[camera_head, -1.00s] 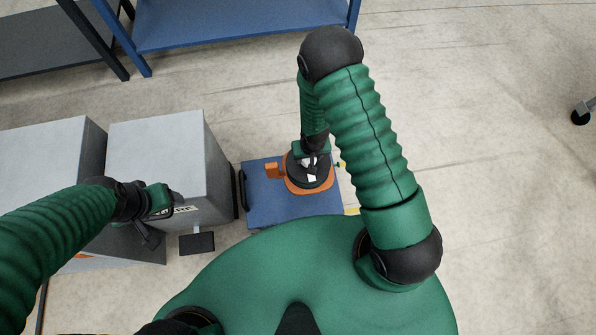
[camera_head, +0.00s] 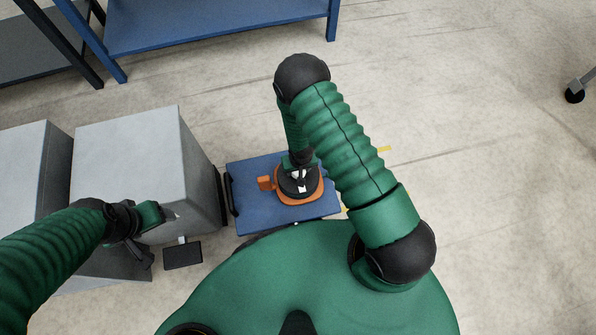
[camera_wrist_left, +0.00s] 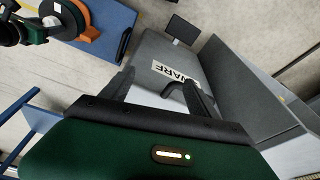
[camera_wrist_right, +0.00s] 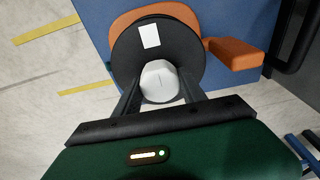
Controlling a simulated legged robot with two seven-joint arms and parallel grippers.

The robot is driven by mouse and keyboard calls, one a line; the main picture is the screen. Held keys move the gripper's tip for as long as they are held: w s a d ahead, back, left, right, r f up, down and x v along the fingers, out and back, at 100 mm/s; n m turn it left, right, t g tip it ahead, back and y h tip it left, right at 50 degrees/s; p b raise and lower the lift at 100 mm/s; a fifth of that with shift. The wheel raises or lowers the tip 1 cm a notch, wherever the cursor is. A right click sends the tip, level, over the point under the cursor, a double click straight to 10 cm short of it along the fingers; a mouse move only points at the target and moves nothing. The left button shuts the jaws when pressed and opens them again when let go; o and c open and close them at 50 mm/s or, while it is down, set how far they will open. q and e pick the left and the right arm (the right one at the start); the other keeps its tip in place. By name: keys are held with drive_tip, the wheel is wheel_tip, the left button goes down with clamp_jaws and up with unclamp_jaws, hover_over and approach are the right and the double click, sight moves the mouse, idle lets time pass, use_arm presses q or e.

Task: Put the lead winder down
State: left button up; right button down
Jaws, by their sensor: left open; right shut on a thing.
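The lead winder (camera_head: 313,194) has an orange base, a black round drum and a white knob. It is over the blue platform (camera_head: 255,215), with its orange side block (camera_head: 265,183) pointing left. My right gripper (camera_head: 300,172) reaches it from above. In the right wrist view, that gripper (camera_wrist_right: 160,85) is shut on the winder's white knob (camera_wrist_right: 158,82). I cannot tell whether the base touches the platform. My left gripper (camera_head: 145,222) is open and empty beside a grey box (camera_head: 130,150). In the left wrist view, its fingers stand apart in front of the box's lettered label (camera_wrist_left: 176,75).
A second grey box (camera_head: 20,170) stands at the left. A dark plate (camera_head: 182,255) sticks out from the near box. The platform has a black handle (camera_head: 231,193) on its left edge. A blue bench (camera_head: 220,25) stands behind.

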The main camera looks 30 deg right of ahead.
drive_tip(key=shift+f, duration=0.45)
drive_tip(key=shift+r, duration=0.15)
use_arm(q)
drive_tip(key=shift+f, duration=0.3)
use_arm(e)
drive_tip(key=c, duration=0.7)
unclamp_jaws()
drive_tip(key=shift+o, duration=0.2)
wheel_tip(320, 180, up, 26)
drive_tip(key=s+a+n+p, duration=0.1)
drive_tip(key=p, duration=0.6)
use_arm(q)
drive_tip(key=w+v, duration=0.1)
drive_tip(key=v, duration=0.5)
drive_tip(key=shift+w+r, duration=0.15)
drive_tip(key=shift+r, duration=0.2)
use_arm(e)
drive_tip(key=s+r+n, duration=0.2)
drive_tip(key=s+r, duration=0.5)
drive_tip(key=r, duration=0.5)
drive_tip(key=shift+a+t, duration=0.4)
drive_tip(key=shift+a, duration=0.05)
